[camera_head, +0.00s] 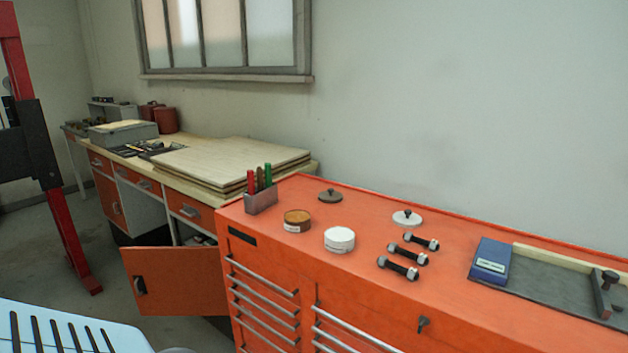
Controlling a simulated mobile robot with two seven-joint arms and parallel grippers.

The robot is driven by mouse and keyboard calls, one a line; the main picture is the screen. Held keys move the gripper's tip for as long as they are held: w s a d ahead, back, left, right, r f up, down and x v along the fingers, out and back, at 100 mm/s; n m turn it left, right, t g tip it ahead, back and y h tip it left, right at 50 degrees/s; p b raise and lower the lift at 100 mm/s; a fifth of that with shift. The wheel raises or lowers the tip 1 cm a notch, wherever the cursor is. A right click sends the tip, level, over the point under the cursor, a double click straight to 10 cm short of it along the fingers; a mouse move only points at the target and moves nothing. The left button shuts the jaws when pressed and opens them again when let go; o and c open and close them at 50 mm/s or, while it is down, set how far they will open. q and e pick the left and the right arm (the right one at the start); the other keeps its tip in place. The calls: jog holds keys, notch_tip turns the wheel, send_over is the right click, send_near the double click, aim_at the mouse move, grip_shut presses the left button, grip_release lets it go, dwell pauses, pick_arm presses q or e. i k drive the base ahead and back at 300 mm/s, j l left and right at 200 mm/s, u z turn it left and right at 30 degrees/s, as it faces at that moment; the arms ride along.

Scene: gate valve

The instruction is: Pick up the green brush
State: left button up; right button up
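The green brush (268,175) stands upright in a small grey metal holder (262,203) at the left end of the orange cabinet top. Only its green handle shows; its lower end is hidden in the holder. A red handle (250,181) and a dark brownish handle (260,179) stand in the same holder, to its left. Neither of my grippers is in view.
On the orange cabinet (400,325) are a brown tin (297,217), a white tin (339,234), two loose lids, three bolts (407,255) and a blue box (491,259) on a dark mat. A workbench with stacked boards (230,155) stands behind the holder.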

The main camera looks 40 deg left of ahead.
aim_at(268, 166)
jog(key=u, duration=1.65)
